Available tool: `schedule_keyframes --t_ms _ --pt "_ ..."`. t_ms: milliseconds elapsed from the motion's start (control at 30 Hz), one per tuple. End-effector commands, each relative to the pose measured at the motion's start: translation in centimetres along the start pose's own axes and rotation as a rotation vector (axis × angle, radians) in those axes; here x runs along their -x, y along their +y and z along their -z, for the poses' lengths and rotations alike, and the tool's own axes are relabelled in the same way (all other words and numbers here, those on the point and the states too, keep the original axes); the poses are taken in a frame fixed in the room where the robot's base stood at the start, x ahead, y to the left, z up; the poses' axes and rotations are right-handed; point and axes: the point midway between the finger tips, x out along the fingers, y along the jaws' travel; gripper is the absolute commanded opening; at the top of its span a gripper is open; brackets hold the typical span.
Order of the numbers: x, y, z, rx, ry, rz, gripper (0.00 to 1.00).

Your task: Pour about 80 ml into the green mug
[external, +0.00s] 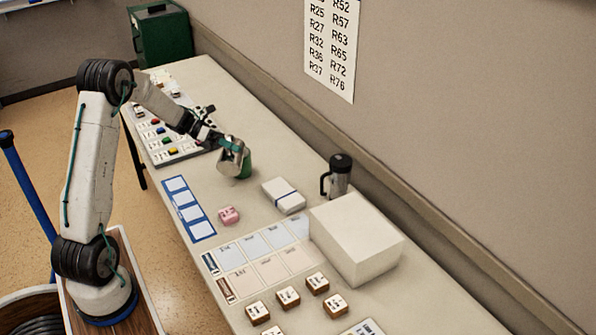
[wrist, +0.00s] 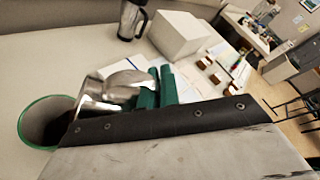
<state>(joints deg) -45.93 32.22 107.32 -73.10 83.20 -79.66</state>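The green mug (external: 248,166) stands on the table. In the wrist view its green rim (wrist: 24,122) shows at the left, with a dark patch inside that I cannot tell as liquid or shadow. My gripper (external: 217,141) is shut on a steel jug (external: 231,160), and its teal fingers (wrist: 158,88) show in the wrist view. The jug (wrist: 96,92) is steeply tilted, with its mouth over or at the mug's rim. I cannot see a stream or the level in either vessel.
A dark flask with a handle (external: 340,174), a white box (external: 356,238) and a smaller white box (external: 283,195) stand to the right. A pink block (external: 229,215), a blue-framed strip (external: 188,208) and several labelled blocks lie nearer. A button panel (external: 167,132) is left of the mug.

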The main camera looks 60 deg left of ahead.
Motion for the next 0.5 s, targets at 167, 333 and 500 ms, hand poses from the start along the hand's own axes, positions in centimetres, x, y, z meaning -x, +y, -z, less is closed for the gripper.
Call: schedule_keyframes --t_ms 167,333,500 --pt "0.2 0.2 -0.5 0.018 0.0 0.007 0.0" --pt "0.3 0.4 -0.8 0.037 -0.001 0.013 0.0" --pt "0.4 0.6 -1.2 0.056 -0.001 0.021 0.0"
